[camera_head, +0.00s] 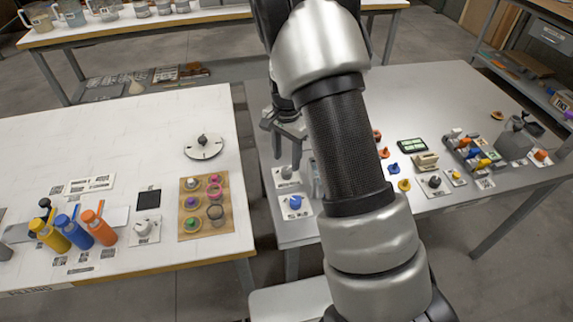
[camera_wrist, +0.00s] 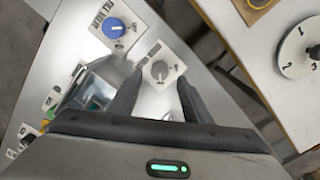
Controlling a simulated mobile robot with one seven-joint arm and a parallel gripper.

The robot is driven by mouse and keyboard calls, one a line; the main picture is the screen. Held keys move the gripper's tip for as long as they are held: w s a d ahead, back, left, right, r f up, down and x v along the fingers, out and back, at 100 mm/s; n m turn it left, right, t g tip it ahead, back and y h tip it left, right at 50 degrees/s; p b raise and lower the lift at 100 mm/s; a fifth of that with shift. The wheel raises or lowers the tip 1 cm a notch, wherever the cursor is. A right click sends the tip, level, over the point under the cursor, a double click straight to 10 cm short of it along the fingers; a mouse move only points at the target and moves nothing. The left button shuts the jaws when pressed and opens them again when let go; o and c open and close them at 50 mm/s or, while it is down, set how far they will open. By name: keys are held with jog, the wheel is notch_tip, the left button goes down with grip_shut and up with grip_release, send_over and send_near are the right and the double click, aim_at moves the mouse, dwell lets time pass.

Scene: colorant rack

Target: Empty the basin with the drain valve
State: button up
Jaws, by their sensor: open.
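My gripper (camera_head: 287,130) is open above the left end of the grey metal table, and its fingers (camera_wrist: 159,86) also show in the wrist view. A grey knob on a white plate (camera_wrist: 160,71) lies just beyond and between the fingertips, and none of it is gripped; it also shows in the head view (camera_head: 287,173). A blue knob on a labelled white plate (camera_wrist: 114,28) is beside it, also in the head view (camera_head: 295,202). A clear-walled basin (camera_wrist: 92,88) stands left of the fingers in the wrist view. My arm hides much of it in the head view.
The white table (camera_head: 110,130) on the left holds several coloured bottles, a round numbered dial (camera_head: 204,147) and a wooden tray (camera_head: 191,232). A gap separates the tables. Several coloured knobs and bottles crowd the grey table's right side.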

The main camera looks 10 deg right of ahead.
notch_tip(320, 180, up, 12)
jog(key=shift+r+p, duration=0.2)
jog(key=shift+p, duration=0.25)
notch_tip(320, 180, up, 8)
jog(key=n+t+p, duration=0.1)
jog(key=n+p, duration=0.1)
send_over(287, 171)
jog(key=s, duration=0.3)
jog(key=s+r+n+t+y+p, duration=0.1)
jog(key=s+r+n+t+p, duration=0.15)
jog(key=s+r, duration=0.7)
jog(key=s+r+n+t+p, duration=0.1)
jog(key=s+r+n, duration=0.2)
jog(key=s, duration=0.3)
jog(key=s+r+n+t+h+p, duration=0.1)
jog(key=s+r+n+p, duration=0.1)
jog(key=s, duration=0.5)
jog(key=shift+s+r+n, duration=0.15)
jog(key=shift+r+n, duration=0.5)
